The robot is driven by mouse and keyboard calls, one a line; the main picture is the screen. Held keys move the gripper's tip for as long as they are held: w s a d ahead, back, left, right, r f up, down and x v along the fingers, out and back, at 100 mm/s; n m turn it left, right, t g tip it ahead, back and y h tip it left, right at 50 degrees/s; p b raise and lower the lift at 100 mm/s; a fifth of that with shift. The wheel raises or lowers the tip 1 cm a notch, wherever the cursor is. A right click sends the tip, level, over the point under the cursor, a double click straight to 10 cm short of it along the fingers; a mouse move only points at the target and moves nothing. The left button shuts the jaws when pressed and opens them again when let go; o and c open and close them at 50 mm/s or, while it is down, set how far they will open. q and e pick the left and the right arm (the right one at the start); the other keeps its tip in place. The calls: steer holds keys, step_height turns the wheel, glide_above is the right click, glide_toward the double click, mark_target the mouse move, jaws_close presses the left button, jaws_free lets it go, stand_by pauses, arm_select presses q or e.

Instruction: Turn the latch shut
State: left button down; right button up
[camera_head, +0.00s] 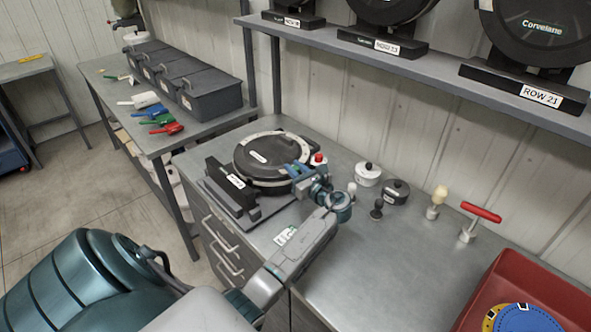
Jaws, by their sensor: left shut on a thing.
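The seed meter (262,153) lies on a dark stand on the metal bench, with its round black cover facing up inside a pale ring. My left gripper (298,171) is at the right edge of the meter, its blue fingers shut on a part there. The latch is likely that part, but the fingers hide most of it, so its angle cannot be told. A red knob (319,158) stands just behind the fingers. My right gripper is not in view.
Right of the meter stand a white round pot (367,174), a dark pot (396,191), small knobs, a red T-handle (480,212) and a red bin (545,290). A shelf (420,75) with more meters overhangs the back. The bench front is clear.

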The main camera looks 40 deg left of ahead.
arm_select(q)
steer(key=n+g+b, duration=0.1)
steer(key=n+g, duration=0.3)
steer(key=g, duration=0.2)
steer(key=shift+w+g, duration=0.1)
steer(key=shift+g, duration=0.2)
steer(key=shift+n+g+h+b, duration=0.45)
steer(key=shift+n+g, duration=0.85)
steer(key=shift+g, duration=0.8)
steer(key=c, duration=1.3)
jaws_free()
